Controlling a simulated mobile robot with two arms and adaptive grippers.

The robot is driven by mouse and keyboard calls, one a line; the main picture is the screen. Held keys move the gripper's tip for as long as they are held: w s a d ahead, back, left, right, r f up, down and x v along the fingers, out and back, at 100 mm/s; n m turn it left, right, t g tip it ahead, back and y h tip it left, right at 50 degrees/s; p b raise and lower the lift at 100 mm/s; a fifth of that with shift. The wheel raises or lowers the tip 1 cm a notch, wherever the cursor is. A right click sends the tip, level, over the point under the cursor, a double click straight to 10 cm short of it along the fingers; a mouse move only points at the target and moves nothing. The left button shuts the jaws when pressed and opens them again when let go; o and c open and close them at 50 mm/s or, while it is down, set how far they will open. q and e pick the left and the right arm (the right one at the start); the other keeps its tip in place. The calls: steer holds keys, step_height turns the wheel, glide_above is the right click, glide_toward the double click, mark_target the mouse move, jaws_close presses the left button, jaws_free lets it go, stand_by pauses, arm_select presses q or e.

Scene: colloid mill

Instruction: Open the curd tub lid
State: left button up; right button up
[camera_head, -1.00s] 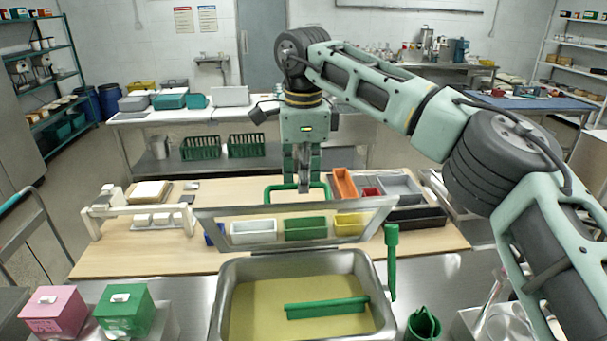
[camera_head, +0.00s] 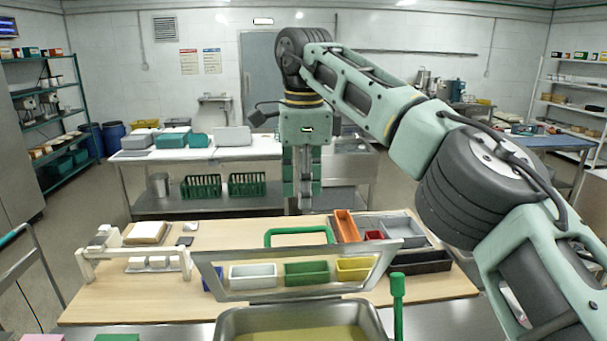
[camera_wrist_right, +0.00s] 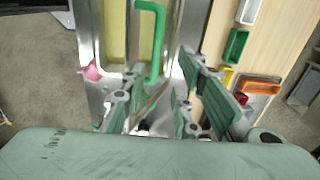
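The curd tub (camera_head: 300,311) is a steel basin at the bottom centre of the head view, with pale yellow contents; its near part is cut off. Its lid (camera_head: 212,277), a see-through panel in a steel frame, stands raised and tilted at the tub's far edge. A green loop handle (camera_head: 268,238) shows at the lid's upper edge; it also shows in the right wrist view (camera_wrist_right: 158,40). My right gripper (camera_head: 304,208) points down above and beyond the handle, apart from it. In the right wrist view its fingers (camera_wrist_right: 165,85) are spread and empty. My left gripper is out of view.
A wooden table (camera_head: 120,295) behind the lid holds white, green and yellow trays, an orange bin (camera_head: 345,226) and a white stand (camera_head: 90,264). A green upright post (camera_head: 398,305) stands right of the tub. A farther bench carries grey and teal boxes.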

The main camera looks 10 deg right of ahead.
steer(key=shift+s+r, duration=0.1)
steer(key=shift+r, duration=1.5)
steer(key=shift+s+r, duration=0.1)
steer(key=shift+s, duration=0.05)
